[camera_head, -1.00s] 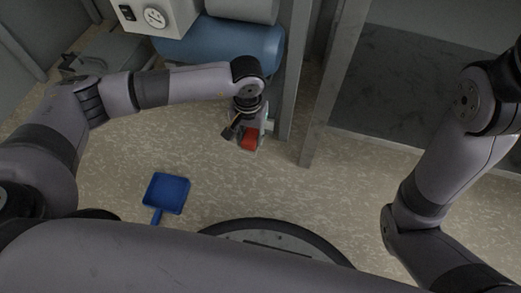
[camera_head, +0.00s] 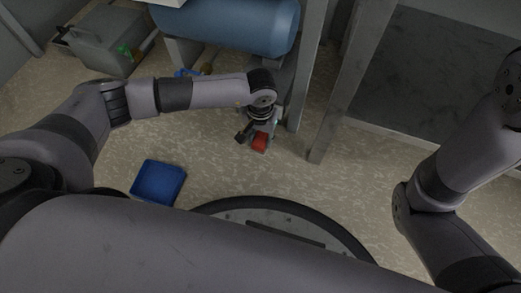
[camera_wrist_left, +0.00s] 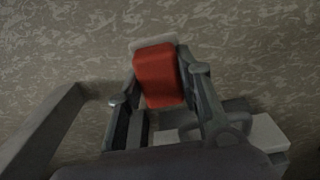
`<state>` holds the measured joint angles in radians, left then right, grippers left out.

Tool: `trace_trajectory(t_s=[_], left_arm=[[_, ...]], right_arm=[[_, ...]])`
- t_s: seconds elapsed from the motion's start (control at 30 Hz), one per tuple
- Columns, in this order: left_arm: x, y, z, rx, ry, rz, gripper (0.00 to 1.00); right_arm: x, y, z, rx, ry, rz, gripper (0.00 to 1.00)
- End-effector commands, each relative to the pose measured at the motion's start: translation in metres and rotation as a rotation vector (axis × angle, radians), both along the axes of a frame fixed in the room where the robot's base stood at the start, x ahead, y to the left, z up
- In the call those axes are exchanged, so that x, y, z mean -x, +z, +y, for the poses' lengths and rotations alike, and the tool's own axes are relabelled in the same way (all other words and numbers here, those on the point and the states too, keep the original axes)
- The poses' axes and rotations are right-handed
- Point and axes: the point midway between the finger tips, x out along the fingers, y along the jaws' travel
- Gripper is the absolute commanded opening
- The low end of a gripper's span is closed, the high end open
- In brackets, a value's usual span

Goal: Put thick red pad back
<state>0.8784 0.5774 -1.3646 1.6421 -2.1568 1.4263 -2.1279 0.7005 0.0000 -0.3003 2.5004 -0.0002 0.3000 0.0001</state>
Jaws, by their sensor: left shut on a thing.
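The thick red pad (camera_head: 260,142) is below my left wrist in the head view, mostly hidden by my left gripper (camera_head: 262,136). In the left wrist view the red pad (camera_wrist_left: 158,78) shows as a red block with a light grey edge at its far end. My left gripper (camera_wrist_left: 160,88) is shut on it, one finger on each side. The pad is held above the speckled floor. My right gripper is out of view; only part of my right arm shows at the right.
A blue tank (camera_head: 235,24) stands at the back, beside grey upright posts (camera_head: 345,85). A grey box (camera_head: 108,40) is at the back left. The floor between the posts and dustpan is clear.

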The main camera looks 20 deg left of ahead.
Motion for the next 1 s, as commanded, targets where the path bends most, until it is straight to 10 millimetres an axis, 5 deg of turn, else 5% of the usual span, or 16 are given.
trace_trajectory(t_s=[0.4, 0.8, 0.83, 1.0], left_arm=[[0.000, -0.049, -0.001, 0.002, 0.000, 0.000, 0.07], [0.000, -0.052, 0.000, 0.001, 0.000, -0.001, 0.07], [0.000, -0.051, 0.000, 0.001, 0.000, -0.001, 0.34], [0.000, -0.050, 0.000, 0.001, 0.000, 0.000, 0.45]], right_arm=[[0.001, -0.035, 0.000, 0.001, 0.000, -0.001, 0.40], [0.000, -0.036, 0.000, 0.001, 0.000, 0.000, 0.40], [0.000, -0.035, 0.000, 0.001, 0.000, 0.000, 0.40], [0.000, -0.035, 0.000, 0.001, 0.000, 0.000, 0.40]])
